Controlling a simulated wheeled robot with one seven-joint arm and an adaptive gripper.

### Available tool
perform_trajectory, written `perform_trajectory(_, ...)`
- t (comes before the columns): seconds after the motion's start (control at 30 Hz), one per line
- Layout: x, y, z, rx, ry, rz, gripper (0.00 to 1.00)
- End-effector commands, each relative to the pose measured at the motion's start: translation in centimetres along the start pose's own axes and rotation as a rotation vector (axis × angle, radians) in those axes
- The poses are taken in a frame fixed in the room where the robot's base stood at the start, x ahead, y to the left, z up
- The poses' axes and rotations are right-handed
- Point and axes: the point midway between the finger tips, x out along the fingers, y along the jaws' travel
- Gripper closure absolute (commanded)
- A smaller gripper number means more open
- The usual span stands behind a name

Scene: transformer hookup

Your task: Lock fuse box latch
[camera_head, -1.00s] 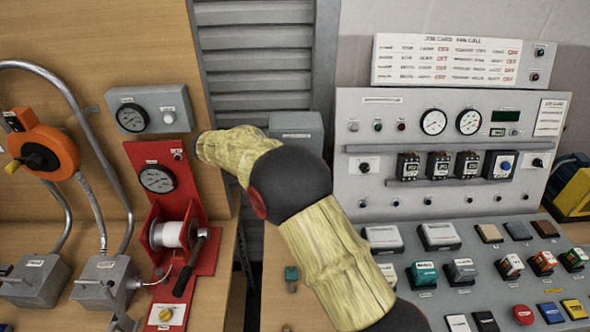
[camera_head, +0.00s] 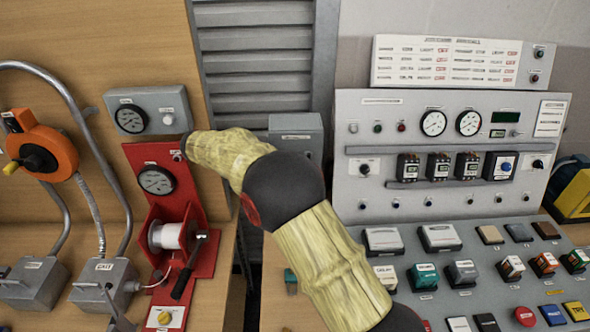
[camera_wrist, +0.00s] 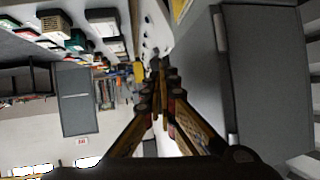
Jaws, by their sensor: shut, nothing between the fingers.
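A grey box (camera_head: 296,124), which looks like the fuse box, stands behind my arm in the head view, between the wooden panel and the grey console. My arm covers its lower part, and no latch can be made out there. In the wrist view a large grey box face (camera_wrist: 262,80) fills the right side, with pale narrow fittings along its left edge. I cannot tell whether one is the latch. My gripper (camera_wrist: 157,62) is shut and empty, its fingertips together left of that face. Contact cannot be judged. My gripper is hidden in the head view.
A red winch panel (camera_head: 155,210) with a crank and gauge stands left of my arm. A small grey gauge box (camera_head: 148,109) is above it. The sloped console (camera_head: 455,243) with many buttons lies to the right. Grey louvres (camera_head: 262,75) are behind.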

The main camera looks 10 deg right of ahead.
Motion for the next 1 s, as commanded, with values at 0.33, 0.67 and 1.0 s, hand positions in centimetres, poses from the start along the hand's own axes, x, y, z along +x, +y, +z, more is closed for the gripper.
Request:
perform_trajectory(0.33,-7.0,0.0,0.1,-0.001,-0.001,-0.002,1.00)
perform_trajectory(0.67,-9.3,0.0,0.1,-0.002,0.000,0.001,1.00)
perform_trajectory(1.0,-9.3,0.0,0.1,-0.002,0.000,0.001,1.00)
